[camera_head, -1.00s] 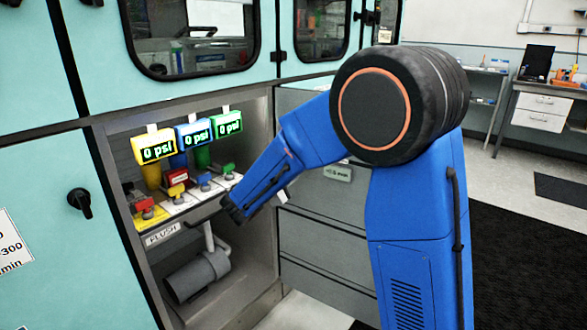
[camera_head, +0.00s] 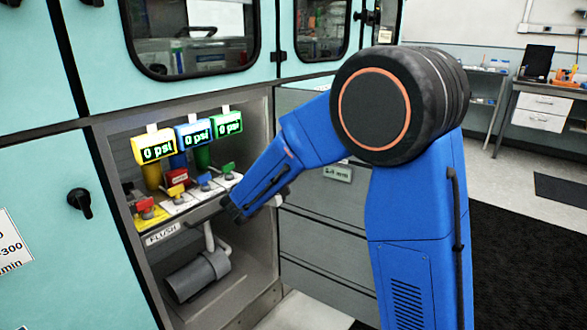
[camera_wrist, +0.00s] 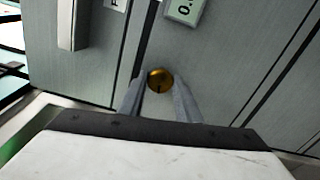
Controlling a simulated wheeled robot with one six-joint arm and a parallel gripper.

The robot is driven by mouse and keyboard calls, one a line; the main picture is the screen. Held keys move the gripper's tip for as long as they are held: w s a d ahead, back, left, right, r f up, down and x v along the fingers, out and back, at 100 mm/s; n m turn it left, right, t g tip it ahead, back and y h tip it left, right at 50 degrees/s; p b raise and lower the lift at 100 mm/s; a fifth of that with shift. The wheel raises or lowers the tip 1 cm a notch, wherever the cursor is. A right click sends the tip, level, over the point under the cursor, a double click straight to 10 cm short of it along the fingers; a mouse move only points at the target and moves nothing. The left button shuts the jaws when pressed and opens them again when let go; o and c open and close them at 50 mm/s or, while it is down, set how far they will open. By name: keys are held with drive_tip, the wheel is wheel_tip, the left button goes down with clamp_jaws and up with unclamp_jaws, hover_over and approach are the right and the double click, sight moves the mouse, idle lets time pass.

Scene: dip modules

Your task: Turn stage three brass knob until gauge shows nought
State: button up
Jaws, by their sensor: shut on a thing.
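The brass knob (camera_wrist: 160,77) shows in the wrist view as a round golden disc with a dark slot, on a grey panel. My gripper (camera_wrist: 159,88) is shut on it, with one finger on each side. The knob is hidden there behind my arm.
Left of my arm, an open bay holds yellow (camera_head: 153,147), blue (camera_head: 194,134) and green (camera_head: 227,124) gauges, each reading 0 psi, above several coloured valve handles. A grey cylinder (camera_head: 197,275) lies below the shelf. Grey drawers (camera_head: 330,240) stand behind my arm.

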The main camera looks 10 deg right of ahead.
drive_tip(key=shift+f, duration=0.1)
drive_tip(key=o, duration=1)
drive_tip(key=v, duration=1.7)
drive_tip(key=shift+s+a, duration=0.15)
drive_tip(key=shift+s, duration=0.05)
